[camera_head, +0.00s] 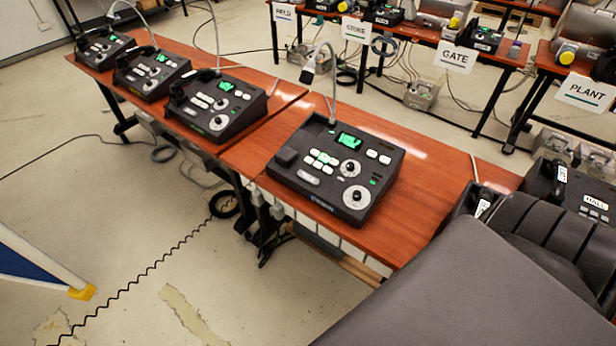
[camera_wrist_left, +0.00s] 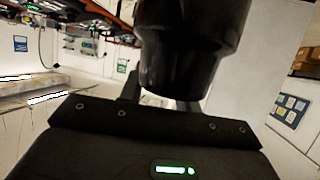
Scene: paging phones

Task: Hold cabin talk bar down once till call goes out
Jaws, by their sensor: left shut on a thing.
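My left gripper (camera_wrist_left: 160,98) shows in the left wrist view, shut on a black rounded object that looks like one end of a handset (camera_wrist_left: 193,50). The rest of this object is cut off by the top edge. In the head view my left gripper is out of the picture. A coiled black cord (camera_head: 150,268) runs off the bottom left edge there. The nearest full console (camera_head: 335,168) has a lit green screen, white keys, two dials and a gooseneck microphone, with no handset on it. I cannot read a cabin label or pick out the talk bar. My right gripper is not in view.
Several similar consoles with handsets, one of them (camera_head: 215,103), stand along the red-brown table (camera_head: 420,152). Cards FIELD, STORE, GATE (camera_head: 456,57) and PLANT (camera_head: 586,92) mark the back tables. A HALL unit (camera_head: 594,203) is at right. Cables lie on the floor.

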